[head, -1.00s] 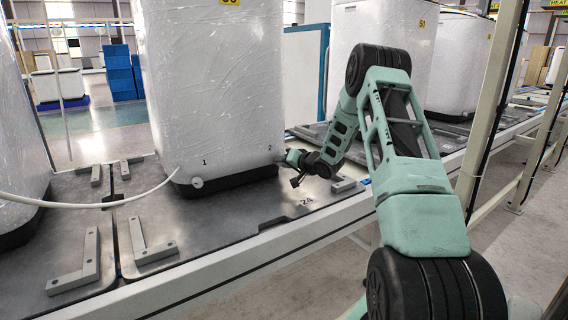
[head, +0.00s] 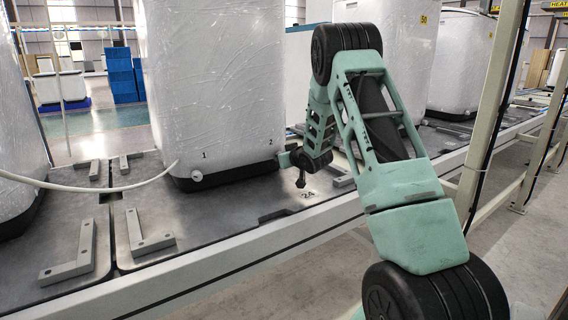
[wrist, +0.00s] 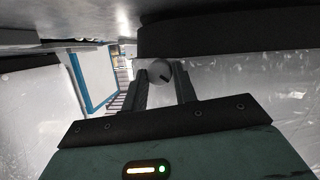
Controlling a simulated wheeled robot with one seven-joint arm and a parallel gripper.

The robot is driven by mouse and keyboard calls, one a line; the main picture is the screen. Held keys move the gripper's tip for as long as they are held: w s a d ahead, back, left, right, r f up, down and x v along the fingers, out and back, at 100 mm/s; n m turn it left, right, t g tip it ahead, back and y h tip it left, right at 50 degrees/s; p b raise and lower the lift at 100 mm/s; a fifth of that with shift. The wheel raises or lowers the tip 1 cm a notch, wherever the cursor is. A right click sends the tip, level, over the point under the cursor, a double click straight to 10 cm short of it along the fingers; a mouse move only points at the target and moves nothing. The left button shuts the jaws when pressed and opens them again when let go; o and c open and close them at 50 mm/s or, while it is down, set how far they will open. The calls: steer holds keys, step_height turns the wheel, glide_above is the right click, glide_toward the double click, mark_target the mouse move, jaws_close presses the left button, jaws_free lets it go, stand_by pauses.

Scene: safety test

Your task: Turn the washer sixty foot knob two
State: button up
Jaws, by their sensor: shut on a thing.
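The washer (head: 215,90) is a tall white block in clear wrap with a dark foot band, standing on a grey metal plate. Low on its front, foot knob one (head: 196,177) is a small white knob under a printed "1". A printed "2" marks the right lower corner. My gripper (head: 284,159) is at that corner and hides knob two in the head view. The washer's number is out of view now.
A pale hose (head: 90,188) runs from the left to near knob one. Low L-shaped brackets (head: 150,232) are fixed on the plate (head: 225,218). Other wrapped blocks (head: 475,62) stand along the line. A beige post (head: 485,125) rises right of my arm.

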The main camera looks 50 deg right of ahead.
steer(key=shift+w+r+n+h+b, duration=0.1)
steer(key=shift+r+n+h+b, duration=0.1)
steer(key=shift+n+h+b, duration=0.35)
steer(key=shift+r+n, duration=0.2)
steer(key=shift+n, duration=0.05)
steer(key=o, duration=1)
steer(key=shift+f, duration=0.2)
steer(key=p+v, duration=0.2)
steer(key=v, duration=1.5)
steer(key=shift+s+p, duration=0.3)
steer(key=shift+p, duration=0.1)
